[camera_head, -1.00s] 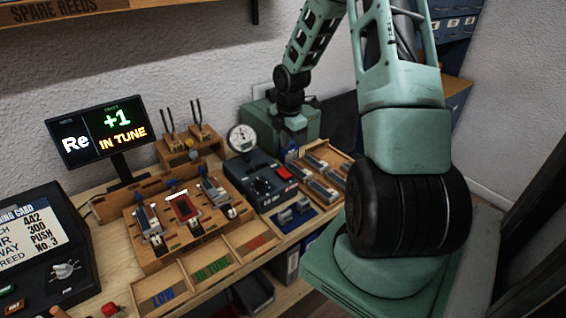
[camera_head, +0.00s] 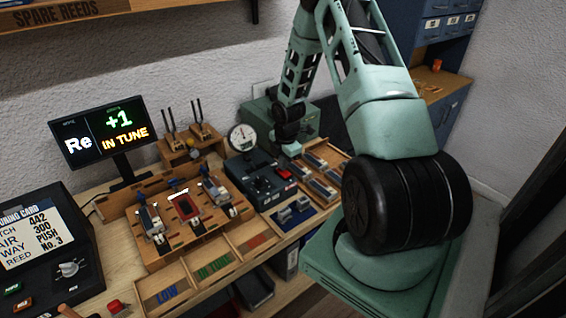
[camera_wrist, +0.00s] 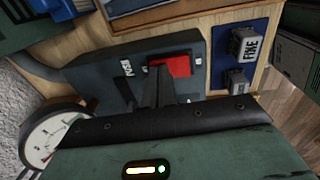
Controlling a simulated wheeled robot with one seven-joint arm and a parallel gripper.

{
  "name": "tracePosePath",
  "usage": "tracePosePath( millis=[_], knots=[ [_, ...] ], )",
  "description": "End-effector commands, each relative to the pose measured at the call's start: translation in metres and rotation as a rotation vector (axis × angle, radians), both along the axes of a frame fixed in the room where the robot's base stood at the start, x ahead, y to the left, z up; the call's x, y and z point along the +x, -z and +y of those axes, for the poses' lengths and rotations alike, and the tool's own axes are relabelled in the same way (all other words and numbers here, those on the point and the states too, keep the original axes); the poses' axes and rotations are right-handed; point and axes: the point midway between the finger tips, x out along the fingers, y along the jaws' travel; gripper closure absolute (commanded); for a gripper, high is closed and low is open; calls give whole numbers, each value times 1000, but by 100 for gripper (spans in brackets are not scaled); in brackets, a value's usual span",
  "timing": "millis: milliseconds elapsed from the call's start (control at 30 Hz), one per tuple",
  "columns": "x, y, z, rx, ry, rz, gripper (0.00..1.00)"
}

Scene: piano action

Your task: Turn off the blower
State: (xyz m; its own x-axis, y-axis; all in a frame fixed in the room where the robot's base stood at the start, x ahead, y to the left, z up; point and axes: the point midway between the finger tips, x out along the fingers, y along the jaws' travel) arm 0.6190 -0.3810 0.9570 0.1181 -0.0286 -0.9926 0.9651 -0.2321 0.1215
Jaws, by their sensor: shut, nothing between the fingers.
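The blower control box (camera_head: 258,182) is a dark box on the bench with a red switch (camera_head: 284,174) on its top and a round dial gauge (camera_head: 242,137) behind it. In the wrist view the red switch (camera_wrist: 172,67) is close, just beyond the tips of my gripper (camera_wrist: 158,75). The fingers are shut with nothing between them and point at the switch; they overlap its lower left part in the picture. I cannot tell whether they touch it. In the head view the arm's end hangs over the back right of the box. The gauge also shows in the wrist view (camera_wrist: 52,138).
A wooden reed rack (camera_head: 180,215) stands left of the box. A wooden tray with metal blocks (camera_head: 322,172) is at its right. A blue mat with metal pieces (camera_head: 293,213) lies in front. The display (camera_head: 100,133) reads Re, +1, IN TUNE.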

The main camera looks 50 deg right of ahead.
Motion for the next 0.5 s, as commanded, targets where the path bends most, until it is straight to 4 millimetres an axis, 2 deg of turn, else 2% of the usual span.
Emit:
tracePosePath(
  millis=[100, 500],
  knots=[
    [3, 8, -1, 1, -1, 2, 100],
    [-4, 6, 1, 3, 0, 5, 100]
  ],
)
